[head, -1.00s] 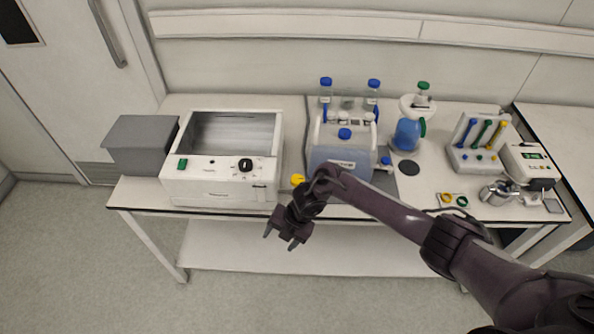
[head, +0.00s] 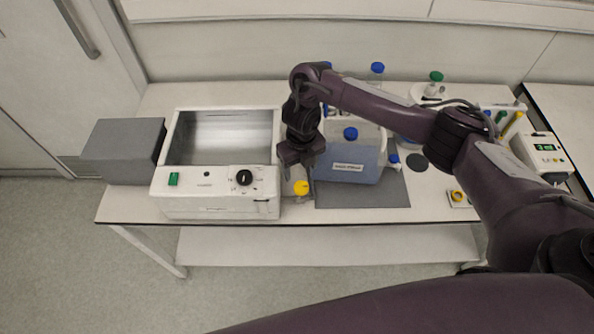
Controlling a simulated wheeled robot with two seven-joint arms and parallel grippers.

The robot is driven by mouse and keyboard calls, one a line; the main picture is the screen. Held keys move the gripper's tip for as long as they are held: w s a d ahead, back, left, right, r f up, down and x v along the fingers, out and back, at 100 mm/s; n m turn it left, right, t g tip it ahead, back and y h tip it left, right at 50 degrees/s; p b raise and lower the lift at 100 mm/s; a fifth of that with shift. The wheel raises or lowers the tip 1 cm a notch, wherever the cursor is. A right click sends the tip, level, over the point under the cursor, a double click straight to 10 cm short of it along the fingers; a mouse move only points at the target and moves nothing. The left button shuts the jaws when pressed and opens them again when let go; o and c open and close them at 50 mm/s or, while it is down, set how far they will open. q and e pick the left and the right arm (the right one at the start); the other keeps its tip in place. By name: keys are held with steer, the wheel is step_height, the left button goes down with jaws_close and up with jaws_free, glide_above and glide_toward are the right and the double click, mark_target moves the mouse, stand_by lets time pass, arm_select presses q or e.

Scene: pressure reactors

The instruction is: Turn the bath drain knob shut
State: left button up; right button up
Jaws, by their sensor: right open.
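The bath is a white box with an open steel basin (head: 222,135), a green switch and a black dial (head: 244,177) on its front panel. A yellow knob (head: 301,187) sits just off the bath's right front side, low near the table's front edge. My right gripper (head: 297,175) is open and points down, just above and behind the yellow knob, with its fingers close to it in the picture. I cannot tell whether they touch it. The knob's fitting to the bath is partly hidden. My left gripper is not in view.
A blue-filled container (head: 348,165) stands on a dark mat (head: 365,195) right of the gripper, with blue-capped bottles behind. A grey box (head: 122,150) stands left of the bath. My right arm hides part of the table's right side.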

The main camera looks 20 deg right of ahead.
mark_target(301, 186)
steer(key=f+b, duration=0.1)
steer(key=f, duration=0.1)
steer(key=s+f+b, duration=0.1)
steer(key=f, duration=0.2)
steer(key=shift+s, duration=0.15)
steer(key=shift+w+f, duration=0.25)
steer(key=shift+f, duration=0.8)
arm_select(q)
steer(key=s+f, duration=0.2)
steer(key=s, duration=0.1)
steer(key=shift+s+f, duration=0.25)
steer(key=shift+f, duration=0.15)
arm_select(e)
steer(key=c, duration=1)
